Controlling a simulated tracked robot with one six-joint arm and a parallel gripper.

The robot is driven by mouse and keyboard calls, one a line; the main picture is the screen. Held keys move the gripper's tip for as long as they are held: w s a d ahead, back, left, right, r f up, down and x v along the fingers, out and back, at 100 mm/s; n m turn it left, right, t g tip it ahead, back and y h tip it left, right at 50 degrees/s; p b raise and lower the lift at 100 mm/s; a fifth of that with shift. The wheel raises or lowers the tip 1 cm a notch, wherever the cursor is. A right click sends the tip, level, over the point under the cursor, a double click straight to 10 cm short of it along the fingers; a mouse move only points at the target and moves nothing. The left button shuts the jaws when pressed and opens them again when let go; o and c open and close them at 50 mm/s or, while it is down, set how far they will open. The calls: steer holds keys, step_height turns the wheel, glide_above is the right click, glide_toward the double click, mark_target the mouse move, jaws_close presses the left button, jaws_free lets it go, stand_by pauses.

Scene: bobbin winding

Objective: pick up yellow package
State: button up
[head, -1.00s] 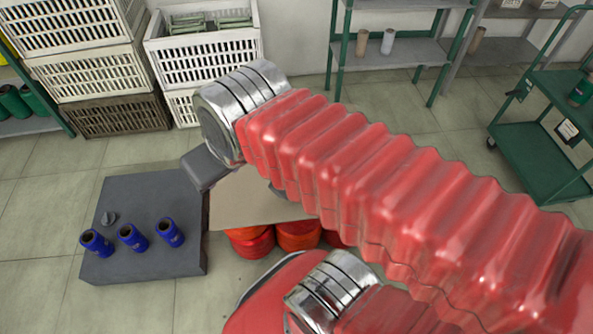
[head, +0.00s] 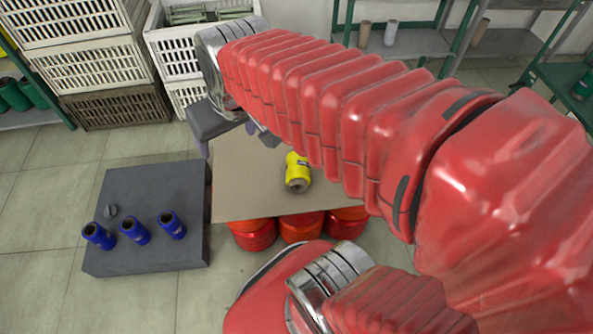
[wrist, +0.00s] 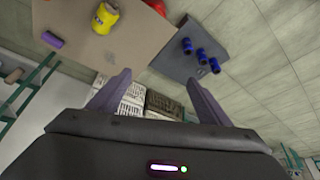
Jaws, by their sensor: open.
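The yellow package (head: 297,172) is a spool-shaped piece with a brown core. It lies on a tan board (head: 235,196) in the head view, just below my red arm. In the wrist view the yellow package (wrist: 106,16) is at the top left, on the same board. My gripper (wrist: 155,98) is open and empty, its two purple-grey fingers spread. The gripper is apart from the package; in the head view it is at the board's far left corner and partly hidden by my arm.
Red-orange rolls (head: 301,226) stand beneath the board's front edge. A dark grey block (head: 150,190) to the left holds blue spools (head: 134,230) and a small grey knob. White crates (head: 100,70) are stacked behind. A small purple cylinder (wrist: 52,39) lies on the board.

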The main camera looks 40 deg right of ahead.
steer(key=o, duration=0.6)
steer(key=shift+m+g, duration=0.6)
steer(key=shift+m, duration=0.2)
steer(key=w+d+f, duration=0.1)
steer(key=w+d, duration=0.1)
steer(key=w+d+f, duration=0.3)
steer(key=w+d, duration=0.1)
steer(key=shift+w+f, duration=0.3)
steer(key=shift+w, duration=0.05)
steer(key=m+g+y, duration=0.1)
steer(key=m+g, duration=0.2)
steer(key=m, duration=0.2)
glide_above(299, 162)
step_height(299, 162, down, 30)
steer(key=f, duration=0.1)
steer(key=shift+s+d+r, duration=0.1)
steer(key=shift+s+d, duration=0.25)
steer(key=shift+d, duration=0.1)
steer(key=shift+w+a+f, duration=0.15)
steer(key=shift+a+f, duration=0.05)
steer(key=shift+f, duration=1.95)
steer(key=shift+w+a+f, duration=0.1)
steer(key=shift+a+f, duration=0.05)
steer(key=shift+f, duration=1.95)
